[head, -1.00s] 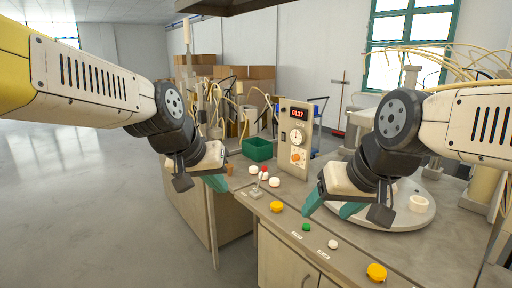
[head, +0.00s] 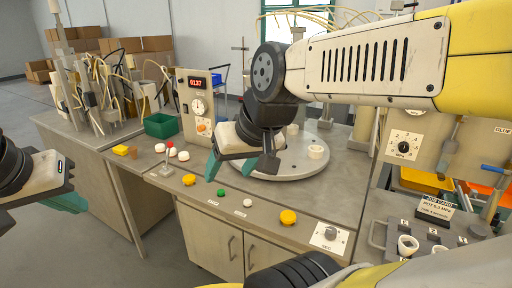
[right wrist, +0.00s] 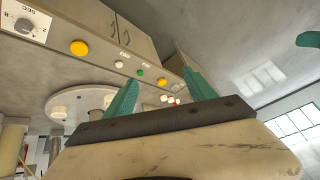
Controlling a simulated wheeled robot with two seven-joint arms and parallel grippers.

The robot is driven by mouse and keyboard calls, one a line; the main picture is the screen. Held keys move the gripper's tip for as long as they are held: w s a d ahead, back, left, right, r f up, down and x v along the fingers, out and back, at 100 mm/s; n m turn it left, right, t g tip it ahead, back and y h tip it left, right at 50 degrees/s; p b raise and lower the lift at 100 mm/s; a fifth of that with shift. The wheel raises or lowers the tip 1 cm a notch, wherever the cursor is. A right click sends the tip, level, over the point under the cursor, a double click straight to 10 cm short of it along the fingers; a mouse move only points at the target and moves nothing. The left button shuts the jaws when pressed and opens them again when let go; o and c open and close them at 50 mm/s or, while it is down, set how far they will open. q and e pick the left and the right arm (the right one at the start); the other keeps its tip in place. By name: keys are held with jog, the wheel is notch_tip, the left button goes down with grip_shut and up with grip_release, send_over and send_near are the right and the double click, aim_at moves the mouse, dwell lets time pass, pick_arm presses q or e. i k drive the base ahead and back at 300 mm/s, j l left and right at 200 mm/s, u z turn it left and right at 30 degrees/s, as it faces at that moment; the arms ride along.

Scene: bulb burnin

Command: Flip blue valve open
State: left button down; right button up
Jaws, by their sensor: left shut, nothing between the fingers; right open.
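A blue lever handle (head: 494,168), apparently the blue valve, shows at the far right edge of the head view, below a tank with a label reading GLUE. It lies roughly level. My right gripper (head: 230,170) is open and empty above the bench, well to the left of the blue handle. Its two teal fingers stand apart in the right wrist view (right wrist: 160,95), where the valve does not show. My left gripper (head: 70,203) is shut and empty at the left edge, off the bench and far from the valve.
A round grey turntable (head: 300,165) lies behind my right gripper. A dial box (head: 197,108), a green bin (head: 161,126) and several coloured buttons stand on the bench. A job card (head: 436,210) and a rack of fittings (head: 420,240) sit front right, near the valve.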

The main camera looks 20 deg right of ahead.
aim_at(485, 167)
jog(key=z, duration=2.4)
jog(key=i+l+u, duration=0.15)
jog(key=i+l, duration=0.75)
jog(key=l, duration=0.15)
jog(key=k+j+z, duration=0.15)
jog(key=k+j, duration=0.25)
jog(key=i+l, duration=0.15)
